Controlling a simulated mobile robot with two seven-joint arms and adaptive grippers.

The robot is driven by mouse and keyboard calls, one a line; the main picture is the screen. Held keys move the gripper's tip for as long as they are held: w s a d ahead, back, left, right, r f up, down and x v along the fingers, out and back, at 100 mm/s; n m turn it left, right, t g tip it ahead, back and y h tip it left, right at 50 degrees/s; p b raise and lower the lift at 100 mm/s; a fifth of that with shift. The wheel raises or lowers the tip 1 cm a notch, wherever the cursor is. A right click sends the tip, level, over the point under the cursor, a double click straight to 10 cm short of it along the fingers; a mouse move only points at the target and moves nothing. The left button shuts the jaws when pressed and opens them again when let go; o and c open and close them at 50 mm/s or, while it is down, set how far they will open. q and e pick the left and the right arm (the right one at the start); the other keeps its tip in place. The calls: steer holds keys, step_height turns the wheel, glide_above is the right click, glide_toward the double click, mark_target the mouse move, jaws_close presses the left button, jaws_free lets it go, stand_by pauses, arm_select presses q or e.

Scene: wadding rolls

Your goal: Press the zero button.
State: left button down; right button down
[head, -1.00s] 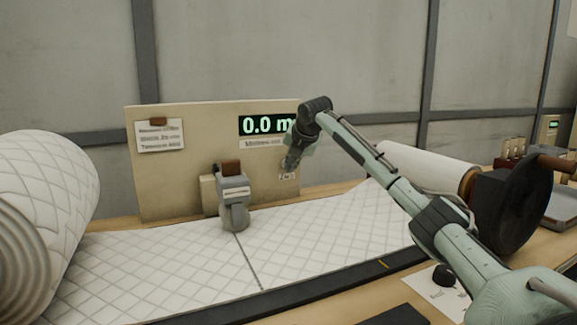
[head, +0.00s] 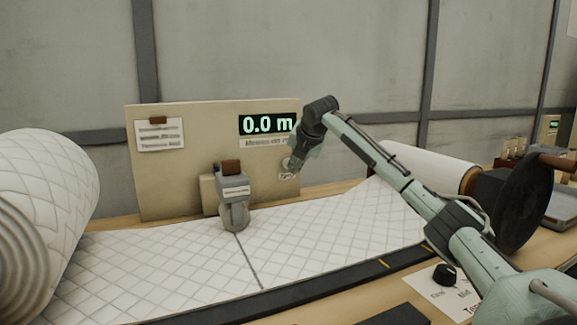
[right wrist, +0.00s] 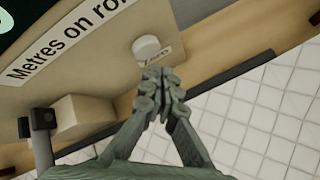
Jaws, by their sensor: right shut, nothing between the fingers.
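The zero button (right wrist: 147,48) is a round white knob on the board, seen in the right wrist view. A small label (right wrist: 155,61) below it reads "Zero" and is partly covered by my fingertips. My right gripper (right wrist: 160,84) is shut and empty, its tips just below the button in that picture; I cannot tell whether they touch the board. In the head view my right gripper (head: 295,168) is in front of the board's right end, beside the small label. The display (head: 266,124) reads "0.0 m". My left gripper is not in view.
The beige board (head: 165,185) stands behind quilted white wadding (head: 150,270) on the bench. A grey measuring head (head: 234,195) sits on the wadding left of my gripper. A large roll (head: 50,200) is at left, another white roll (head: 430,167) at right.

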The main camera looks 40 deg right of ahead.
steer(key=shift+s+a+b, duration=0.2)
steer(key=shift+s+a, duration=0.05)
steer(key=shift+s, duration=0.45)
steer(key=shift+s+a+b, duration=0.15)
steer(key=shift+s+a, duration=0.05)
steer(key=shift+s, duration=0.55)
steer(key=shift+s+a+b, duration=0.2)
steer(key=shift+s+a, duration=0.05)
steer(key=shift+s, duration=0.45)
